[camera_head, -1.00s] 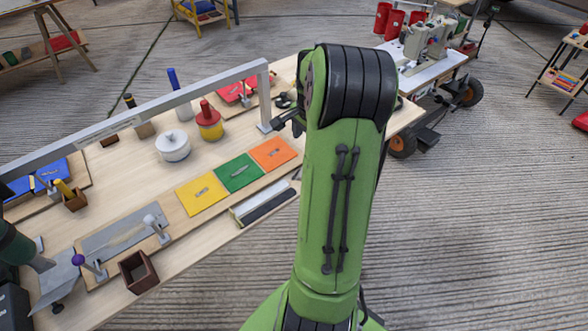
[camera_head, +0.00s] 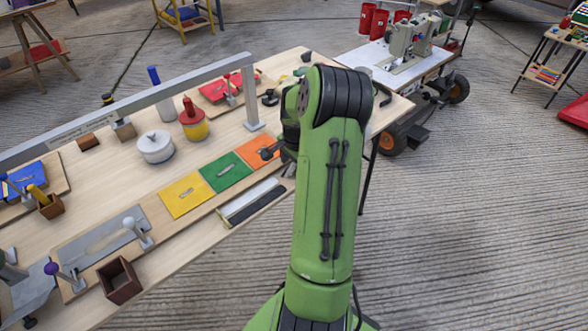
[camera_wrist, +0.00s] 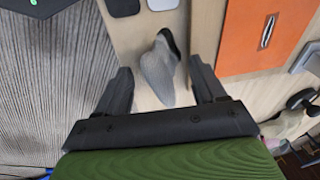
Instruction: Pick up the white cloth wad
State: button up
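A pale grey-white, soft-looking wad (camera_wrist: 157,72), probably the white cloth wad, lies on the light wooden surface in the wrist view. It has a dark patch at its far end. My gripper (camera_wrist: 160,64) is open, with one black finger on each side of the wad and visible gaps between. I cannot tell how far above the surface the fingers are. In the head view the wad is hidden behind my green arm; only a dark part of my arm's end shows by the orange panel.
The orange panel (camera_wrist: 265,35) lies right of the wad in the wrist view. The workbench (camera_head: 122,179) also carries yellow (camera_head: 183,195) and green (camera_head: 223,171) panels, a white lidded pot (camera_head: 155,147) and a grey overhead bar (camera_head: 150,100). Open floor lies to the right.

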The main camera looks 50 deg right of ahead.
aim_at(294, 164)
jog(key=c, duration=1)
jog(key=shift+o, duration=0.2)
notch_tip(294, 164, up, 10)
jog(key=p, duration=0.3)
